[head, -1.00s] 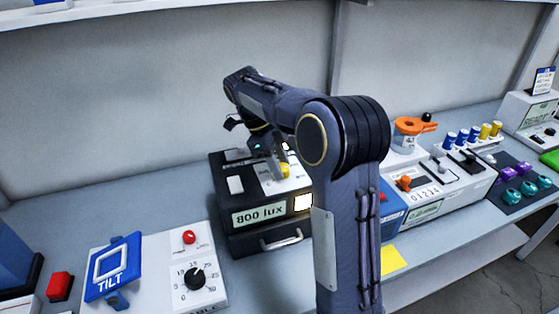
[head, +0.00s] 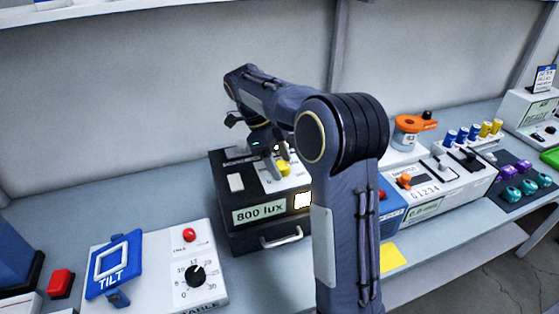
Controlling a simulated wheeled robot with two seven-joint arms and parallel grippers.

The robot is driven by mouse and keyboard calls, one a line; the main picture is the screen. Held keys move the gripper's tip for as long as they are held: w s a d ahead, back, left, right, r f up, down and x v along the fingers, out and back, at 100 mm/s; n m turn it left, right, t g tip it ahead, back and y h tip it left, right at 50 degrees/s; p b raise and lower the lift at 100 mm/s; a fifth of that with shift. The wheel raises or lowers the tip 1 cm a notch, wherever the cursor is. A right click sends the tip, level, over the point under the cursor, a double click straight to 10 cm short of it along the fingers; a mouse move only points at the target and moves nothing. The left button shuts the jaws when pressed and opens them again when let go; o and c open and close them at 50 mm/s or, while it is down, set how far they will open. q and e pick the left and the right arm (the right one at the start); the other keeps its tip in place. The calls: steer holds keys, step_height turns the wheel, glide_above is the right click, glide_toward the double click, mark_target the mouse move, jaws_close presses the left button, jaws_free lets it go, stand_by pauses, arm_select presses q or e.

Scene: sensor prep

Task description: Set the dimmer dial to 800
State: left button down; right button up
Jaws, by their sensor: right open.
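The black dimmer box (head: 268,241) stands on the bench in the middle, with a white top panel and a drawer handle in front. Its front display (head: 258,214) reads "800 lux", and a lit square window (head: 302,201) glows beside it. The yellow dimmer dial (head: 284,169) sits on the top panel, partly hidden. My right gripper (head: 272,160) is open above and beside the dial, just behind it; whether a finger touches the dial I cannot tell. My right arm hides the right side of the box. My left gripper is not in view.
Left of the box are a white timer unit with a black knob (head: 195,275) and red button, and a blue TILT frame (head: 113,268). To the right stand a white counter unit (head: 440,185), yellow and blue cylinders, and a dark tray with coloured parts. A yellow note (head: 392,258) lies near the front edge.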

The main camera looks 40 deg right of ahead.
steer(key=v, duration=0.7)
steer(key=shift+r+p, duration=0.3)
steer(key=shift+r, duration=0.05)
steer(key=shift+a, duration=0.1)
steer(key=s+n, duration=0.1)
steer(key=n, duration=0.1)
steer(key=s+n+t+y, duration=0.1)
steer(key=s+n, duration=0.1)
steer(key=s+f+n+t+y, duration=0.1)
steer(key=s+n, duration=0.1)
steer(key=s+a+f+n+t+y, duration=0.2)
steer(key=s+a+f+n+t, duration=0.1)
steer(key=s+a+n, duration=0.4)
steer(key=s+a+f+n+t+y, duration=0.2)
steer(key=s+a+f+n+t, duration=0.2)
steer(key=s+n, duration=0.8)
steer(key=a+f+n, duration=0.2)
steer(key=a, duration=0.1)
steer(key=shift+a+f+n, duration=0.2)
steer(key=shift+a+n, duration=0.1)
steer(key=shift+a, duration=0.05)
